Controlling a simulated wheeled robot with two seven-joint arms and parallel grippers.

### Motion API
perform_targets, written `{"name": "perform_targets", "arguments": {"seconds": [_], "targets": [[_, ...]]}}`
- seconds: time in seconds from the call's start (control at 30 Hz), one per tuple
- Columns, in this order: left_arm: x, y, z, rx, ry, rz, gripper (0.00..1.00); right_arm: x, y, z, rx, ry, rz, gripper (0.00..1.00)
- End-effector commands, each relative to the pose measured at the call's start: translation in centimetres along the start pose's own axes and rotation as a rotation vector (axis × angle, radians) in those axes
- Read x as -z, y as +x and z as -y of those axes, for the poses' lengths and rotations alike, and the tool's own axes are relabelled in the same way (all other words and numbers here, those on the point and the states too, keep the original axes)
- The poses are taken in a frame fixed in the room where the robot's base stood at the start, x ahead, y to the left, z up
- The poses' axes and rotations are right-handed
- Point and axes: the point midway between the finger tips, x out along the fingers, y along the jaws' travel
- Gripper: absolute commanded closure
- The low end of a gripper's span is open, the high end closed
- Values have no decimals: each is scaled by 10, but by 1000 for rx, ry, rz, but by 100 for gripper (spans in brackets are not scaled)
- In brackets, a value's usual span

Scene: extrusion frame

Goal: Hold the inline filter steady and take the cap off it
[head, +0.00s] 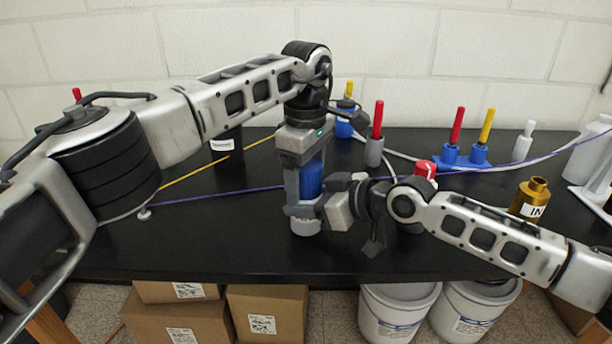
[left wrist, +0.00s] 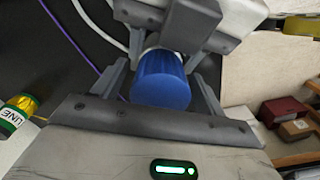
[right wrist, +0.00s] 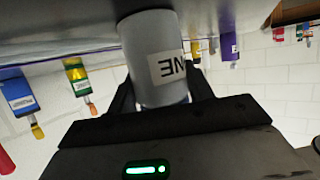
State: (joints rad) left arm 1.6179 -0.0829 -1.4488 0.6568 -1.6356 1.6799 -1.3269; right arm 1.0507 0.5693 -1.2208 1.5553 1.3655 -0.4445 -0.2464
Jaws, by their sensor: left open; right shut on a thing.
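The inline filter stands upright near the front middle of the bench. Its pale grey body (head: 306,228) shows at the bottom, and its blue ribbed cap (head: 312,178) is on top. My left gripper (head: 305,188) points down over the cap, open. In the left wrist view the cap (left wrist: 161,82) sits between its spread fingers. My right gripper (head: 308,211) comes from the right and is shut on the body. In the right wrist view the body (right wrist: 152,55) with part of a white label shows between its fingers. The grippers hide part of the filter.
A red-topped item (head: 426,168) stands close behind my right arm, and a brass bottle (head: 530,197) is further right. Blue holders with red and yellow tops (head: 478,153) stand at the back. A purple line (head: 220,194) crosses the bench. The front left bench is clear.

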Motion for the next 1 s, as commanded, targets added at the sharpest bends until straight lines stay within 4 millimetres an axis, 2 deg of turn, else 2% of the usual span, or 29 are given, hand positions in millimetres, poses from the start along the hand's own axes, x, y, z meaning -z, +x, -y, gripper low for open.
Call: {"name": "perform_targets", "arguments": {"seconds": [0.17,0.4,0.53,0.8,0.9,1.0], "targets": [[0,-8,0,-2,0,-1,28,0,0,0,0,0,-1,100],[0,-39,0,-2,0,-1,28,0,0,0,0,0,-1,100],[0,-48,0,-1,13,-1,31,0,0,0,0,0,-1,100],[-1,-76,0,-2,247,0,31,0,0,0,0,0,-1,100],[0,-75,0,1,289,1,31,0,0,0,0,0,-1,100],[1,-63,0,4,294,1,31,0,0,0,0,0,-1,100]]}}
